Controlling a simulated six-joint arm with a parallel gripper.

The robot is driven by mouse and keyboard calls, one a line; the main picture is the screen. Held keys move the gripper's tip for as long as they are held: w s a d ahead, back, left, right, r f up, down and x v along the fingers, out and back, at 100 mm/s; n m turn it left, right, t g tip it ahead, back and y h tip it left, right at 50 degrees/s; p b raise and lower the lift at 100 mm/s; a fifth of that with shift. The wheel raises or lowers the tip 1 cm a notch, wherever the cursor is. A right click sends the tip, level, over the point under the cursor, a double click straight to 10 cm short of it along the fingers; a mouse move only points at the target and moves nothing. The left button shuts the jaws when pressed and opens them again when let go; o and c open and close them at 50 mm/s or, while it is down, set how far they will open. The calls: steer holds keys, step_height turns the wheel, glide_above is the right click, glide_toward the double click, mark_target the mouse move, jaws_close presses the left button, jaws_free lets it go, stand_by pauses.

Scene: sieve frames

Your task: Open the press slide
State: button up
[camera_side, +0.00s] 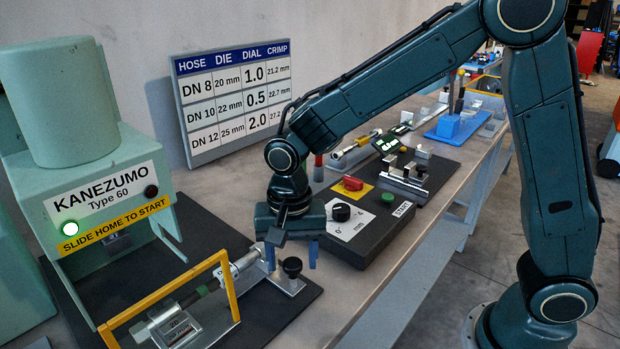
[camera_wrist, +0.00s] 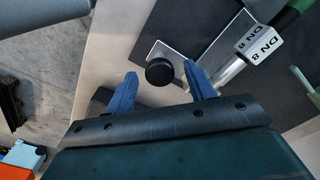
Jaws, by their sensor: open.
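The press slide (camera_side: 277,280) is a silver plate on the dark base in front of the green press (camera_side: 110,170). A black round knob (camera_side: 292,265) stands up at its right end. In the wrist view the knob (camera_wrist: 159,73) sits on the bare end of the plate (camera_wrist: 183,50). My gripper (camera_side: 291,260) is open, with its blue fingers pointing down. In both views the knob appears between the fingertips (camera_wrist: 158,70), with gaps beside it. I cannot tell whether a finger touches it. A hose with DN 8 tags (camera_wrist: 261,42) lies along the slide.
A yellow guard frame (camera_side: 228,285) stands around the slide's left part. A green lamp (camera_side: 69,229) is lit on the press. The black control box (camera_side: 375,225) with dial and buttons stands close to the right of my gripper. A dimension chart (camera_side: 235,100) leans on the wall.

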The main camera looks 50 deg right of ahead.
step_height(320, 180, up, 14)
steer(key=shift+f, duration=0.2)
stand_by(0.4)
steer(key=shift+d+r, duration=0.1)
steer(key=s+d+n+t, duration=0.2)
steer(key=s+d+n, duration=0.2)
steer(key=s+d, duration=0.3)
steer(key=s+d+n+t, duration=0.3)
steer(key=s+d+n, duration=0.2)
steer(key=s, duration=0.7)
steer(key=shift+d+r+t, duration=0.3)
steer(key=shift+d+r, duration=0.1)
steer(key=shift+d, duration=0.75)
steer(key=shift+o, duration=0.3)
steer(key=shift+w, duration=0.1)
